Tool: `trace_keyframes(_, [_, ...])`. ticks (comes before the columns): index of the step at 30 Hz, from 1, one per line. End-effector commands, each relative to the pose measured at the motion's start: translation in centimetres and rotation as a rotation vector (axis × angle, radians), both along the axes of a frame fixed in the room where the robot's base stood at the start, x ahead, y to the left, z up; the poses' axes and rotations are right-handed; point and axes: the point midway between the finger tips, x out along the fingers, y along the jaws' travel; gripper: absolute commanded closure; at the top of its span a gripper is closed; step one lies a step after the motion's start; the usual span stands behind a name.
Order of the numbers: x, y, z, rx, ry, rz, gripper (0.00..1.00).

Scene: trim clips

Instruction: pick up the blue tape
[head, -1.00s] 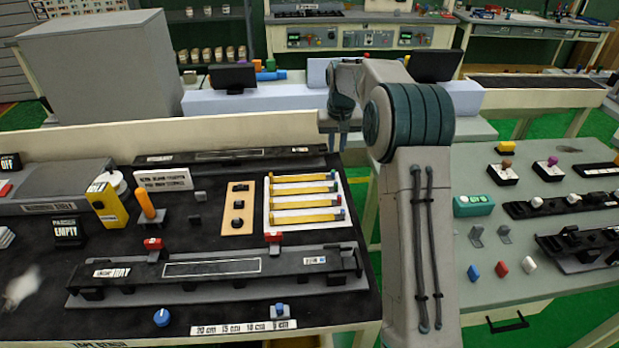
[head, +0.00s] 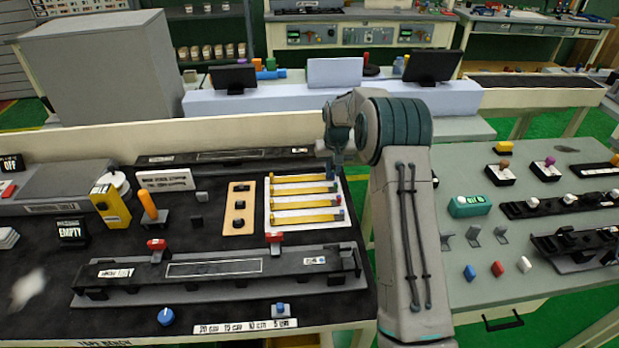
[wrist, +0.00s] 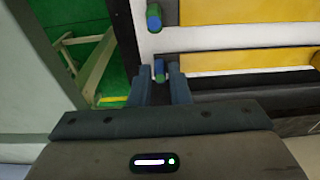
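A white tray (head: 309,233) on the black bench holds several yellow strips (head: 303,189) with small coloured ends. In the wrist view, one blue end (wrist: 153,18) shows at the top, and another blue end (wrist: 159,70) shows between the fingertips. I cannot tell which of these is the blue tape. My gripper (wrist: 162,86) is open, its two fingers apart with nothing held. In the head view, my gripper (head: 338,168) hangs over the right side of the tray, near its far corner. Whether the fingers touch anything is unclear.
An orange-tan block with black knobs (head: 239,209) stands left of the tray. A long black fixture with red clips (head: 213,268) lies in front. A gap over green floor separates this bench from the grey bench (head: 460,285) on the right.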

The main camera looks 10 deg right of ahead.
Motion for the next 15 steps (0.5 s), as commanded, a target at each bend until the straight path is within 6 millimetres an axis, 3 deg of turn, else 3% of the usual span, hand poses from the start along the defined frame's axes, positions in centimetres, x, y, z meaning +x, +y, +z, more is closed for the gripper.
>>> trace_keyframes(2, [-0.01,0.01,0.0,0.0,0.0,0.0,0.86])
trace_keyframes(3, [-0.01,0.01,0.0,0.0,0.0,0.0,0.98])
trace_keyframes(4, [-0.01,0.01,0.01,0.0,0.0,0.0,1.0])
trace_keyframes(15, [-0.01,0.0,0.07,0.0,0.0,0.0,1.0])
